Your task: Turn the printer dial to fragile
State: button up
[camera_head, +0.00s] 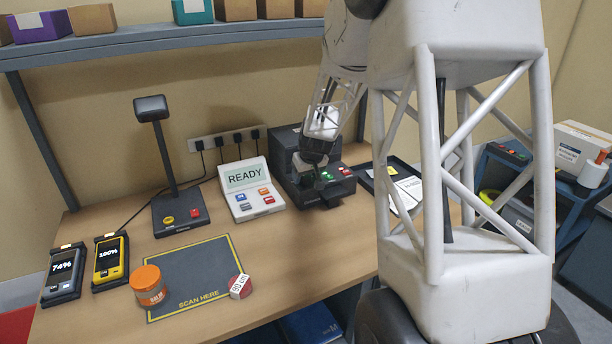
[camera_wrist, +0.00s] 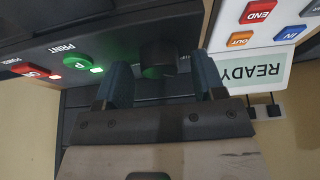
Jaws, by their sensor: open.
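The label printer (camera_head: 285,145) is a dark box on the desk, right of the READY terminal. In the wrist view its front panel (camera_wrist: 45,45) shows a dark round dial (camera_wrist: 158,66), a green print button (camera_wrist: 76,63) and a red power button (camera_wrist: 33,71). My gripper (camera_head: 306,166) is at the printer's front in the head view, where it hides the dial. In the wrist view my gripper (camera_wrist: 161,72) is open, with one finger on each side of the dial. I cannot tell whether the fingers touch it. The dial's setting and markings are not readable.
The READY terminal (camera_head: 243,177) stands close left of the printer. A scanner stand (camera_head: 167,170), an orange-lidded jar (camera_head: 148,284), a tape roll (camera_head: 240,286) and a scan mat (camera_head: 190,270) lie farther left. A dark tray (camera_head: 367,174) is to the right. A shelf (camera_head: 170,40) runs overhead.

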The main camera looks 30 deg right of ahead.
jog(key=shift+c, duration=0.4)
jog(key=c, duration=0.8)
